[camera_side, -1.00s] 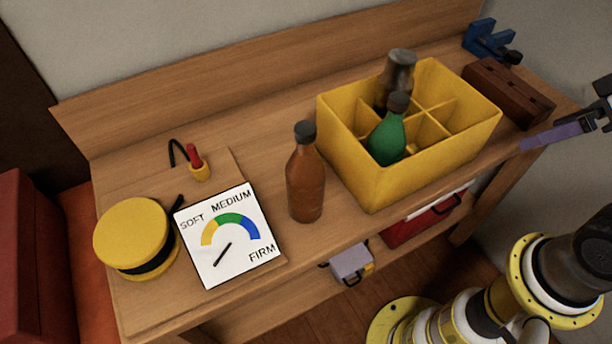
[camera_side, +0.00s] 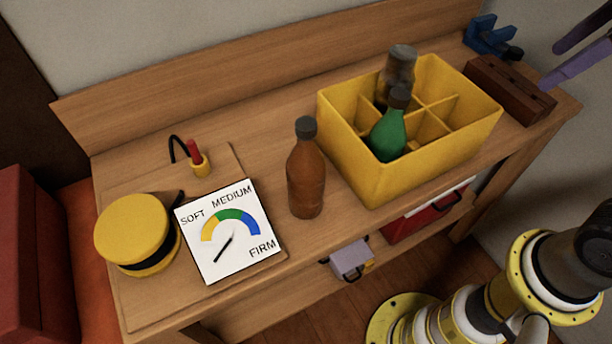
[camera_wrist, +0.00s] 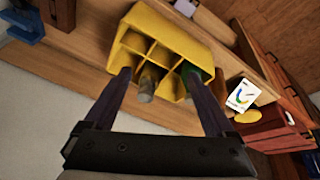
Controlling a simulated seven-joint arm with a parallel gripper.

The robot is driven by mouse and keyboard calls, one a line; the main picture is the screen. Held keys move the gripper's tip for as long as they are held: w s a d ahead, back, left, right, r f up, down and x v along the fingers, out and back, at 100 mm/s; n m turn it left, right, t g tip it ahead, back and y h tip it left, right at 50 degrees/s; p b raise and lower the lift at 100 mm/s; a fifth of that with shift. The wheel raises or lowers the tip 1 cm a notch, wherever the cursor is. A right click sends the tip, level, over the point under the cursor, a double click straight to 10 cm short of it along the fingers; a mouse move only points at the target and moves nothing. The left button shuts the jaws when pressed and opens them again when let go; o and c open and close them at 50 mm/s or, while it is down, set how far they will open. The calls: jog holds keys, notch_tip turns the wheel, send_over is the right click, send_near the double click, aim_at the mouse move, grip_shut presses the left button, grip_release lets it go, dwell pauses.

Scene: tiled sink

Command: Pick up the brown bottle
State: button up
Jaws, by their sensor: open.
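The brown bottle (camera_side: 306,182) stands upright on the wooden bench, just left of the yellow crate, with a dark cap.
The divided yellow crate (camera_side: 420,178) holds a green bottle (camera_side: 388,135) and a grey-brown bottle (camera_side: 400,66). A soft-to-firm dial card (camera_side: 215,262) and a yellow round object (camera_side: 131,232) lie left of the brown bottle. A brown block (camera_side: 510,92) and blue vise (camera_side: 487,36) are at right.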

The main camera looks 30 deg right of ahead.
jog(key=w+a+r+n+g, duration=0.2)
jog(key=w+a+r+n, duration=0.25)
jog(key=w+a, duration=0.3)
jog(key=n+g, duration=0.2)
jog(key=n, duration=0.5)
send_over(306, 140)
jog(key=d, duration=0.1)
jog(key=shift+m, duration=0.25)
jog(key=f, duration=0.5)
jog(key=shift+w+f, duration=0.3)
jog(key=shift+s+f, duration=0.15)
jog(key=shift+f, duration=0.15)
notch_tip(306, 140, down, 8)
jog(key=shift+r, duration=0.2)
jog(key=shift+w+a+f, duration=0.1)
jog(key=shift+w+f, duration=0.1)
jog(key=shift+f, duration=1.2)
jog(key=shift+w+f, duration=0.2)
jog(key=shift+f, duration=1.15)
grip_shut()
jog(key=shift+r, duration=0.1)
